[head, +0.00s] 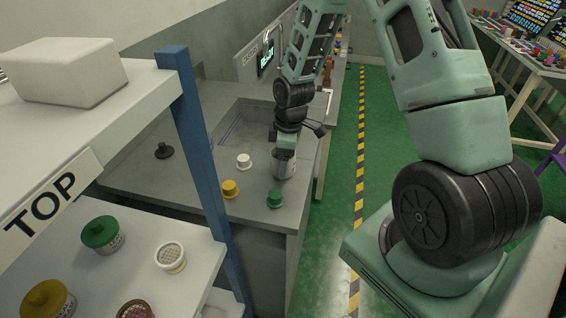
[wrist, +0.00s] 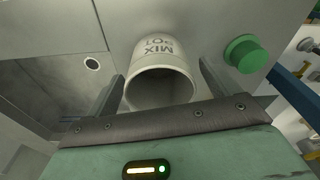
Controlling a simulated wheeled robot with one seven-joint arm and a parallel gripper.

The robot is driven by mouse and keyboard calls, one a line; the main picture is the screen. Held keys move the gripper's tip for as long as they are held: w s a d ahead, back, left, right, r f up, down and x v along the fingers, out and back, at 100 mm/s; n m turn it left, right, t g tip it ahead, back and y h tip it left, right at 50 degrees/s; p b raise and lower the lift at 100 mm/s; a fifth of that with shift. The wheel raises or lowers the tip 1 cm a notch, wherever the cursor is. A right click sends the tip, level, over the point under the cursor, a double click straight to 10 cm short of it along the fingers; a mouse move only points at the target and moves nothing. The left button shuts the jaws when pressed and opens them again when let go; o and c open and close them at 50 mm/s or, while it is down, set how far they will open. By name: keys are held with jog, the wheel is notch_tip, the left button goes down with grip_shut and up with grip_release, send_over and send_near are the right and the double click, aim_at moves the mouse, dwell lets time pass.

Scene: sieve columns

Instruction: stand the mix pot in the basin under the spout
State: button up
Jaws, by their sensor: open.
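The mix pot (head: 284,168) is a pale, open-topped cup on the grey counter, near its right edge and right of the basin. My gripper (head: 285,149) is right above and around it, hiding part of its rim. In the wrist view the mix pot (wrist: 160,58) shows its lettering and open mouth between my two spread fingers, with gaps beside it. The basin (head: 238,122) is a rectangular recess farther back in the counter. I cannot make out the spout; my arm covers part of that area.
White (head: 243,161), yellow (head: 230,188) and green (head: 275,199) knobs stand on the counter near the pot; a black one (head: 163,151) is farther left. A blue shelf post (head: 195,140) stands at the left. Striped green floor lies right of the counter.

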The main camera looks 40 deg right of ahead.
jog(key=shift+f, duration=0.95)
jog(key=c, duration=1.1)
jog(key=shift+c, duration=0.2)
jog(key=shift+r, duration=0.1)
